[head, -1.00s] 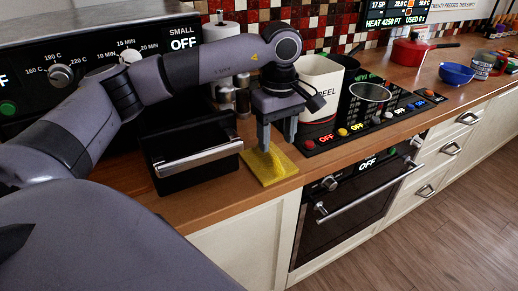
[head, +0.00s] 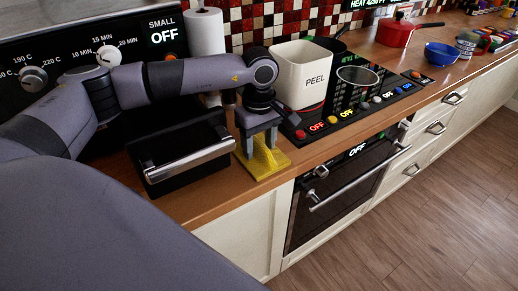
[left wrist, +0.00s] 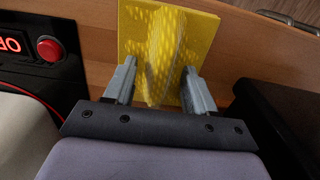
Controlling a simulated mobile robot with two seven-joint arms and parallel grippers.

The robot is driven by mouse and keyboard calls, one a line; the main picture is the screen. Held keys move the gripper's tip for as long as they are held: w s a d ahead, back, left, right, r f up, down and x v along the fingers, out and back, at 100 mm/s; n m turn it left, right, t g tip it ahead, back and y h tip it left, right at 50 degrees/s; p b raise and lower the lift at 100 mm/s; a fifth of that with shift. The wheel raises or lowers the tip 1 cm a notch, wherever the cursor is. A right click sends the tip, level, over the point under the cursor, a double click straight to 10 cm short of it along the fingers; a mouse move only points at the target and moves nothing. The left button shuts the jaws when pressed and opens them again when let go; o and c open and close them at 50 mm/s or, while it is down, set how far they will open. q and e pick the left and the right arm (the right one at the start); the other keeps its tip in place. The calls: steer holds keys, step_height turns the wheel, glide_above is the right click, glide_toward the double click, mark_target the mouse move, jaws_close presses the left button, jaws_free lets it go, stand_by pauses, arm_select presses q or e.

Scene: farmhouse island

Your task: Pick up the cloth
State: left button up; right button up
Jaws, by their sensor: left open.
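The yellow cloth (head: 267,161) lies on the wooden counter near its front edge, with a flat square part and a raised ridge in the middle. In the left wrist view the cloth (left wrist: 200,30) shows its ridge standing between my fingers. My left gripper (head: 259,149) points down over the cloth, its two fingers on either side of the ridge. In the left wrist view the gripper (left wrist: 159,75) is open, with a gap beside the ridge; contact with the flat part cannot be told. My right gripper is not in view.
A black box with a metal handle (head: 188,162) stands close left of the cloth. A white PEEL bin (head: 305,78) and a hob panel with coloured knobs (head: 345,112) are to the right. A paper roll (head: 206,35) stands behind. An oven (head: 340,190) is below the counter.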

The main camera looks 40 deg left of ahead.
mark_target(259, 143)
arm_select(q)
steer(key=shift+f, duration=0.1)
jaws_close()
step_height(259, 143, up, 20)
steer(key=b, duration=0.1)
stand_by(0.5)
